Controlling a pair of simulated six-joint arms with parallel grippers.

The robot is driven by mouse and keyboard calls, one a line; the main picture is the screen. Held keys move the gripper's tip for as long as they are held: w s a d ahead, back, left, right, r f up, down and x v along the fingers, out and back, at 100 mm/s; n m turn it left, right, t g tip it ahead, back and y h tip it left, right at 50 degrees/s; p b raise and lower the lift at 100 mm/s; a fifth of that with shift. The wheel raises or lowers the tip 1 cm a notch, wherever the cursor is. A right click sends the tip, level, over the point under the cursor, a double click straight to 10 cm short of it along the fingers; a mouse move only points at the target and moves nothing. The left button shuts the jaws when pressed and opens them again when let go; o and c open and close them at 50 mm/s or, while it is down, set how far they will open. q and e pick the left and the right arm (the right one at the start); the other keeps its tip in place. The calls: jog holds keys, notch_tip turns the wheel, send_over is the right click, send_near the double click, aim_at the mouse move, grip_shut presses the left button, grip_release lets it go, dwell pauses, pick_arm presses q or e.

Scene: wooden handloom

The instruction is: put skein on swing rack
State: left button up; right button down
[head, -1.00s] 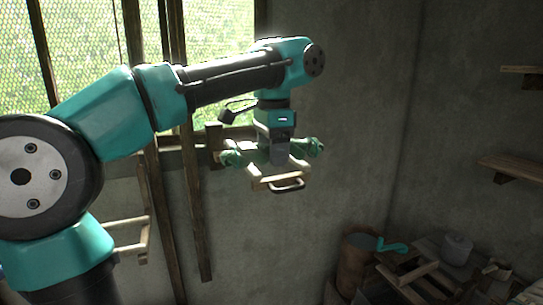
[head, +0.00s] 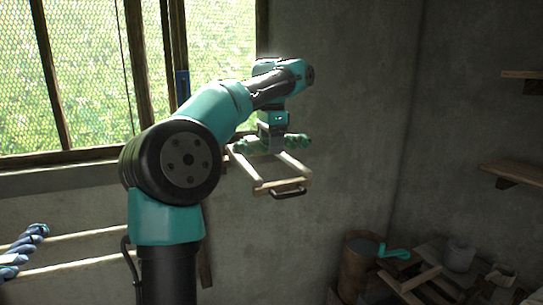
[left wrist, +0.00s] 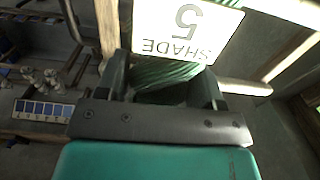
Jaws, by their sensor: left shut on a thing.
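The swing rack (head: 265,188) is a light wooden frame with two side bars and a dark handle, standing out from the wall in the middle of the head view. My left gripper (head: 271,148) is over the rack's rear part, pointing down. It is shut on a green twisted skein (head: 299,143), which lies crosswise at the rack's bars. Whether the skein touches the bars I cannot tell. In the left wrist view the green skein (left wrist: 168,74) sits between the fingers, beside a white "SHADE 5" tag (left wrist: 187,30) and pale bars. My right gripper is not in view.
A blue-and-white skein (head: 27,243) is on other pale bars (head: 85,265) at lower left. A rusty drum (head: 358,268) and a cluttered bench stand at lower right. Wall shelves (head: 515,174) are at far right. The wall right of the rack is bare.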

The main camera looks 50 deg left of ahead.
pick_arm(q)
jog(key=shift+f, duration=0.1)
jog(key=shift+f, duration=1.65)
jog(key=shift+f, duration=0.15)
jog(key=o, duration=1)
